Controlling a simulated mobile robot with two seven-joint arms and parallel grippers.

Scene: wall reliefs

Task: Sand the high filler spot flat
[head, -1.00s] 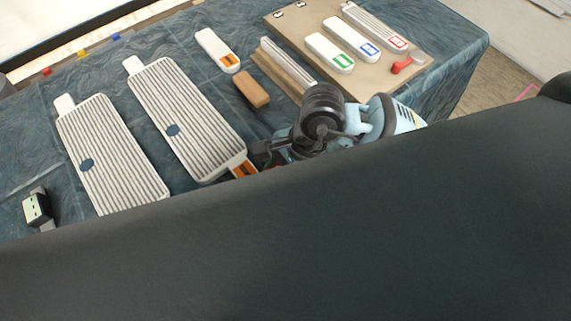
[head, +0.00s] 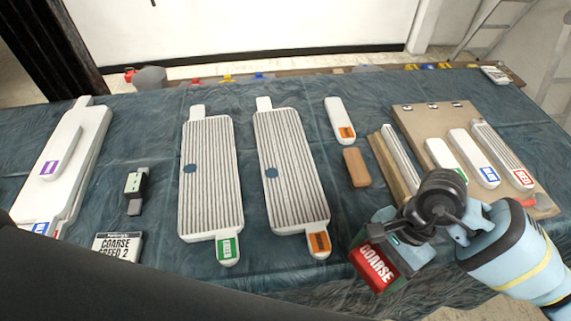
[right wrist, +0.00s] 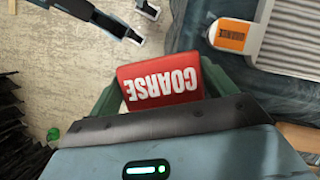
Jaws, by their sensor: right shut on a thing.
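My right gripper (head: 392,248) is shut on a red block marked COARSE (head: 374,268), at the table's front edge, right of the orange-tagged panel. The block also shows between the fingers in the right wrist view (right wrist: 160,84). Which spot is high cannot be told. My left gripper is not visible.
A card reading COARSE SPEED 2 (head: 117,246) and a small dark device (head: 136,187) lie left of the panels. A white panel (head: 88,160) lies far left. A brown block (head: 356,167) and a tan board (head: 432,118) with labelled pieces lie right.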

